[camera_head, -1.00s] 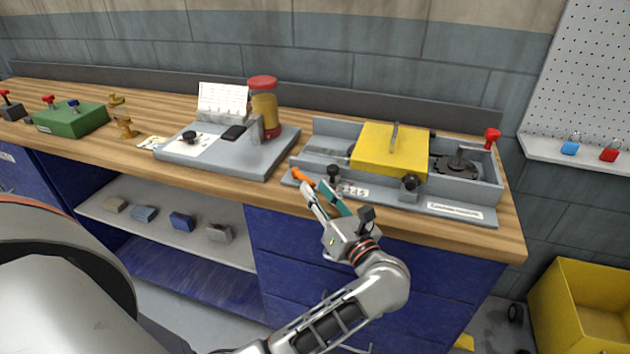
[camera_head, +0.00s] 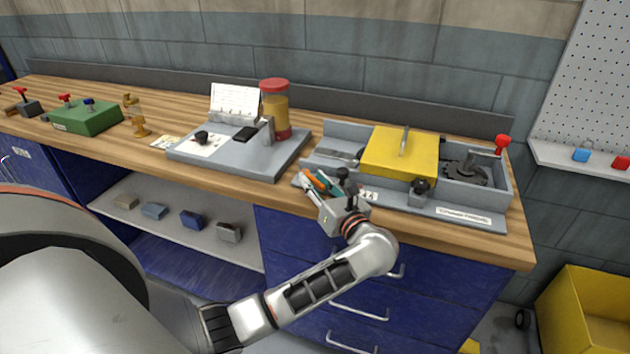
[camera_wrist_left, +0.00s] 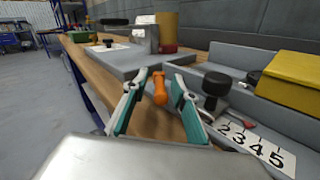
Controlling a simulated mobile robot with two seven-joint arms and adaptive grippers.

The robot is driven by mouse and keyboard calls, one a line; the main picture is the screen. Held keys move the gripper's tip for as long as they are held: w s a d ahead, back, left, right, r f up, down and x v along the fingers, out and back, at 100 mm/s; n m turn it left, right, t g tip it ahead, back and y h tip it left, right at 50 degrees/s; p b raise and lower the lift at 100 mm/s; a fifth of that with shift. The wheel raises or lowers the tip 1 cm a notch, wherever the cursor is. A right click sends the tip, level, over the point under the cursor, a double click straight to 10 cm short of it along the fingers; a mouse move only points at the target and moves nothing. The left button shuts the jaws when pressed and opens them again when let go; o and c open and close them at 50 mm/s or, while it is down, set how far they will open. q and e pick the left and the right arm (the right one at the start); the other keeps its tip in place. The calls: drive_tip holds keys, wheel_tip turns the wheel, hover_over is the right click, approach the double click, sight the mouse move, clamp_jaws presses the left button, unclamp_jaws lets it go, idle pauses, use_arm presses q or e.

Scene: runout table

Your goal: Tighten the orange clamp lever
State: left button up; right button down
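The orange clamp lever (camera_head: 316,184) is at the front left corner of the grey fixture, beside a black knob. In the left wrist view the orange lever (camera_wrist_left: 160,88) stands between the two teal-padded fingers of my left gripper (camera_wrist_left: 160,92). My left gripper (camera_head: 318,184) is open around the lever in the head view, its fingers apart. Whether a finger touches the lever cannot be told. The black knob (camera_wrist_left: 216,84) is just right of the right finger. A number scale (camera_wrist_left: 255,145) lies on the fixture's front ledge. My right gripper is not in view.
The grey fixture (camera_head: 480,215) carries a yellow block (camera_head: 385,152) and a red-knobbed crank (camera_head: 502,143). A grey plate (camera_head: 245,165) with a red-lidded jar (camera_head: 274,108) stands to the left. A green box (camera_head: 92,117) is farther left. The wooden front edge is clear.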

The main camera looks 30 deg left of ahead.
use_arm(q)
drive_tip(key=shift+c, duration=0.3)
clamp_jaws()
